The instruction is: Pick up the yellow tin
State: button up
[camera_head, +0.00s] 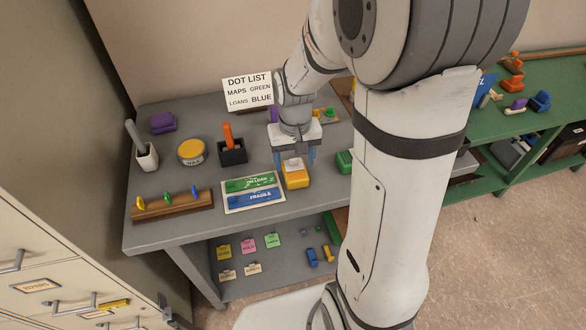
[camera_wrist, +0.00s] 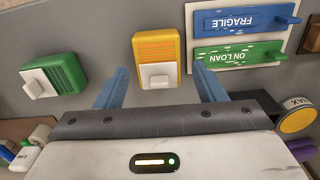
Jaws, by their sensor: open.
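A yellow box-shaped tin (camera_head: 298,181) with a white block on it stands on the grey table, right of the label board. In the wrist view this yellow tin (camera_wrist: 150,48) lies ahead, between the lines of my two fingers. My gripper (camera_head: 294,162) is open, its blue fingers pointing down just above and behind this tin. In the wrist view nothing is held in my gripper (camera_wrist: 162,78), and I cannot tell whether a finger touches the tin. A round tin with a yellow lid marked WAX (camera_head: 191,152) stands farther left, apart from my gripper.
A label board (camera_head: 228,203) with green and blue strips lies close left of the box-shaped tin. A similar green box (camera_wrist: 65,73) stands on its other side. A black holder (camera_head: 232,154), a white cup (camera_head: 147,158) and a wooden rack (camera_head: 172,206) share the table.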

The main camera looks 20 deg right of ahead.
aim_at(295, 168)
jog(key=f, duration=0.5)
jog(key=shift+w+d, duration=0.2)
jog(key=shift+w, duration=0.15)
jog(key=shift+c, duration=0.2)
jog(key=c, duration=0.8)
